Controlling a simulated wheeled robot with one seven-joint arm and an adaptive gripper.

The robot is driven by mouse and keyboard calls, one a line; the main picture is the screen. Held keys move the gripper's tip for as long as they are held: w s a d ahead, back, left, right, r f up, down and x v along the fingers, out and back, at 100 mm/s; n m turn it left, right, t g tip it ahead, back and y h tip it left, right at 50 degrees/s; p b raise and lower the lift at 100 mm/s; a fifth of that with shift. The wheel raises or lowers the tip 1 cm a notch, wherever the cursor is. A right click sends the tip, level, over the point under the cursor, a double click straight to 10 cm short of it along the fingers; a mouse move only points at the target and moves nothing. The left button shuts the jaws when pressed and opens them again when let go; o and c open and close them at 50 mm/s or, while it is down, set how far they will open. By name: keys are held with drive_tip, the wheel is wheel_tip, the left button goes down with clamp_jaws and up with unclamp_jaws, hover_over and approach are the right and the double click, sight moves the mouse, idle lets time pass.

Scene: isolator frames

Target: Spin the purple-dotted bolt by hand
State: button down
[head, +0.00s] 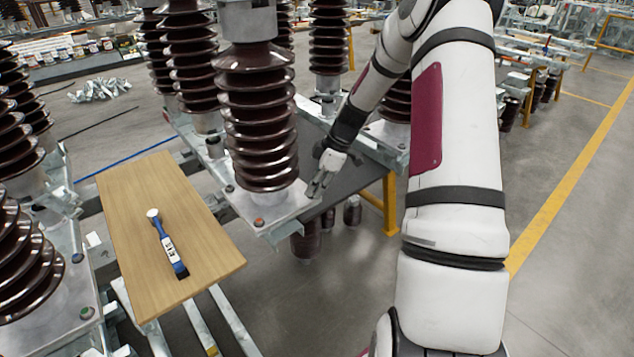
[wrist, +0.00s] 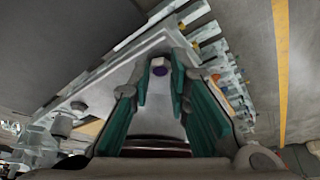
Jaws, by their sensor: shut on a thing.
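The purple-dotted bolt (wrist: 159,71) shows in the wrist view as a pale head with a dark purple dot, at the edge of a grey metal plate. My gripper (wrist: 160,64) has its two green-padded fingers on either side of the bolt head and is shut on it. In the head view my gripper (head: 319,186) is at the right corner of the plate (head: 285,208) under a brown ribbed insulator (head: 262,130). The bolt cannot be made out there.
A red-dotted bolt (head: 259,222) sits at the plate's near corner. More insulators crowd the left and back. Open floor (head: 330,310) lies in front, below the plate.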

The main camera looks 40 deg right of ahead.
drive_tip(key=m, duration=0.2)
drive_tip(key=m+t+h+p, duration=0.1)
drive_tip(key=shift+s+a+r+m, duration=0.1)
drive_tip(key=shift+s+a+m, duration=0.1)
drive_tip(key=shift+m, duration=0.2)
drive_tip(key=m+h+p, duration=0.1)
drive_tip(key=m, duration=0.2)
drive_tip(key=shift+a+m+t, duration=0.1)
drive_tip(key=shift+m+t, duration=0.2)
drive_tip(key=m, duration=0.1)
drive_tip(key=m+h, duration=0.1)
drive_tip(key=m, duration=0.1)
drive_tip(key=shift+a+m+h, duration=0.2)
drive_tip(key=shift+m+h, duration=0.1)
drive_tip(key=shift+a+m+h+b, duration=0.15)
drive_tip(key=shift+m+h+b, duration=0.55)
drive_tip(key=shift+m, duration=1.4)
drive_tip(key=c, duration=1.5)
unclamp_jaws()
drive_tip(key=v, duration=1.1)
drive_tip(key=shift+s+a+r, duration=0.15)
drive_tip(key=shift+a+r, duration=0.05)
drive_tip(key=shift+r, duration=0.15)
